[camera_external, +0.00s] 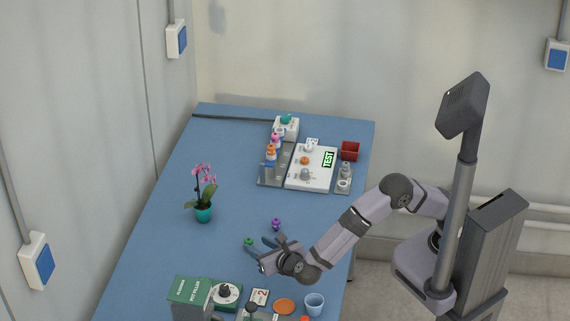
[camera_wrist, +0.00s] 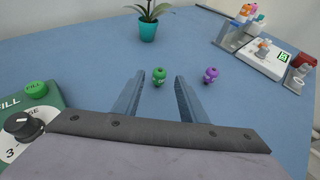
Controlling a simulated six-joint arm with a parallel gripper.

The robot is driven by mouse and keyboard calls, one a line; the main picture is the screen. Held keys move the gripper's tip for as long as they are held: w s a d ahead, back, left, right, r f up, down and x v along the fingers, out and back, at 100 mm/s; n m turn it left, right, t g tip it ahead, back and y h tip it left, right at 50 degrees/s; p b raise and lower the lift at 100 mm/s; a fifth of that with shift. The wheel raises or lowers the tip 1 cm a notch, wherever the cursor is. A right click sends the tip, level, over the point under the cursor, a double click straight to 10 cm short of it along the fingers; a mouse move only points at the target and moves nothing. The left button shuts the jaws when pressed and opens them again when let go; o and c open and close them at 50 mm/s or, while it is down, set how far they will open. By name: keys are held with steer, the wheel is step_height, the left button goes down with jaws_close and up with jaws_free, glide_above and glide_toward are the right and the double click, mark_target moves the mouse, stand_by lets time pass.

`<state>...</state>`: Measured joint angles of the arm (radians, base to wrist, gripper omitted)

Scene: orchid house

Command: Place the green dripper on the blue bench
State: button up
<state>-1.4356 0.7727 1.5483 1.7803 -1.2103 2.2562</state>
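The green dripper (camera_external: 249,241) stands on the blue bench (camera_external: 165,240), left of my gripper in the external view. In the wrist view the green dripper (camera_wrist: 160,76) shows just beyond and between my fingertips. My gripper (camera_external: 263,249) is open and empty, low over the bench. Its two fingers also show spread in the wrist view (camera_wrist: 161,88), with bare blue bench between them. A purple dripper (camera_external: 277,224) stands behind and right of the green one. It also shows in the wrist view (camera_wrist: 210,75), outside my right finger.
A potted orchid (camera_external: 203,214) stands left of centre. A green filler box (camera_external: 190,290), a dial, an orange disc (camera_external: 284,306) and a pale blue cup (camera_external: 314,304) stand at the front. Racked bottles, a TEST panel (camera_external: 325,170) and a red box (camera_external: 350,150) are at the back.

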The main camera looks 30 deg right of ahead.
steer(key=shift+b+v, duration=0.35)
steer(key=shift+v, duration=2.35)
steer(key=w+d+r+n+y+p, duration=0.2)
steer(key=w+r+n, duration=0.15)
steer(key=w, duration=0.25)
steer(key=w+d+r+n+g+y+p, duration=0.1)
steer(key=w+r+n, duration=0.1)
steer(key=w+n, duration=0.35)
steer(key=w+d+r+n+y+p, duration=0.2)
steer(key=w+r+n, duration=0.1)
steer(key=w, duration=0.3)
steer(key=w+d+n+g+p, duration=0.2)
steer(key=w+d+n, duration=0.1)
steer(key=d+n, duration=0.4)
steer(key=s+d+f+n+g+h+p, duration=0.1)
steer(key=s+d+n, duration=0.4)
steer(key=d, duration=0.6)
steer(key=s+d+f+n+g+h+p, duration=0.2)
steer(key=s+d+n+g, duration=0.4)
steer(key=s+d, duration=0.4)
steer(key=s+d+f+n+g+h+p, duration=0.2)
steer(key=s+d+n, duration=0.4)
steer(key=d, duration=0.8)
steer(key=shift+s+d+f+g+p, duration=0.3)
steer(key=shift+s+g, duration=0.5)
steer(key=shift+s, duration=0.3)
